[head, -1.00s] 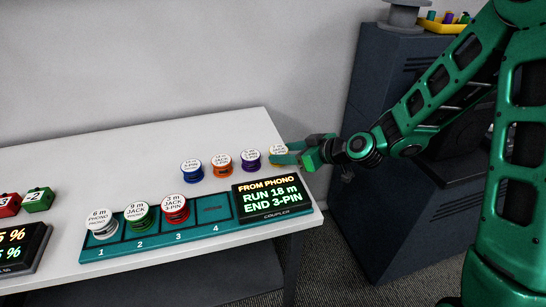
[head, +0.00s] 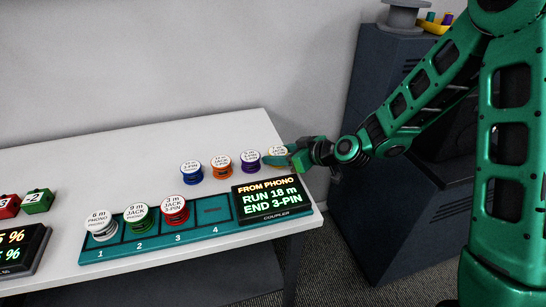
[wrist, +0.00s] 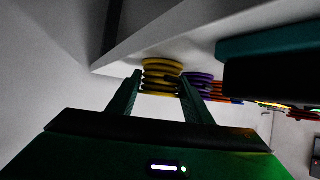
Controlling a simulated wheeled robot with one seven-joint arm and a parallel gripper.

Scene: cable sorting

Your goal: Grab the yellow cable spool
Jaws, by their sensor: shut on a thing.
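The yellow cable spool (wrist: 162,68) stands at the right end of the back row on the table, its white label top (head: 278,152) facing up in the head view. My gripper (wrist: 160,92) is around it, with one green finger on each side, shut on the spool. In the head view my gripper (head: 283,159) reaches in from the right and hides part of the spool. The spool appears to be at table level; I cannot tell whether it is lifted.
Purple (head: 251,161), orange (head: 222,165) and blue (head: 192,172) spools stand left of it. In front, a teal rack (head: 180,238) holds white, green and red spools in slots 1 to 3; slot 4 is empty. A coupler display (head: 268,199) reads "FROM PHONO RUN 18 m END 3-PIN".

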